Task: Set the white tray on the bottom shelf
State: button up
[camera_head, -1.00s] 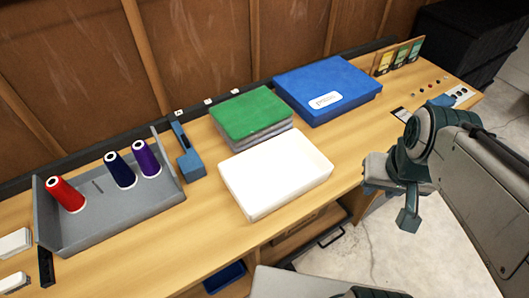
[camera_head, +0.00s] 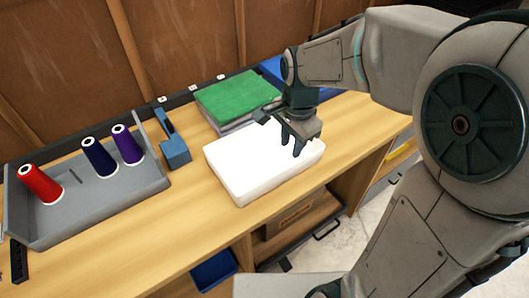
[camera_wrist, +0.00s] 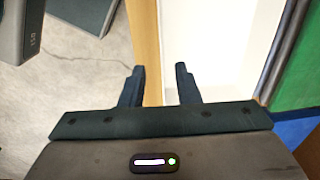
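The white tray (camera_head: 245,172) sits on the wooden workbench near its front edge, in the middle of the head view. It also shows in the wrist view (camera_wrist: 210,40), beyond the fingers. My gripper (camera_head: 294,146) points down over the tray's right part and hides some of it. In the wrist view my gripper (camera_wrist: 160,82) has its two fingers apart with nothing between them; bench edge and tray rim lie beyond. I cannot tell whether a finger touches the tray. Under the bench, a lower shelf (camera_head: 315,228) is partly visible.
A green-topped stack (camera_head: 235,98) stands behind the tray. A blue box behind it is mostly hidden by my arm. A grey holder (camera_head: 100,210) with several thread cones and a blue tool (camera_head: 172,145) are to the left. A cardboard box (camera_head: 295,215) and blue bin (camera_head: 213,270) are below the bench.

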jog(key=f, duration=0.1)
send_near(281, 184)
jog(key=shift+w+d+f+b, duration=0.35)
jog(key=shift+w+f+b, duration=0.05)
jog(key=shift+w+f, duration=0.1)
jog(key=shift+s+a+f, duration=0.1)
jog(key=shift+a+f, duration=0.1)
jog(key=shift+f, duration=1.15)
jog(key=shift+s+a+f, duration=0.1)
jog(key=shift+a+f, duration=0.1)
jog(key=shift+f, duration=1.15)
grip_shut()
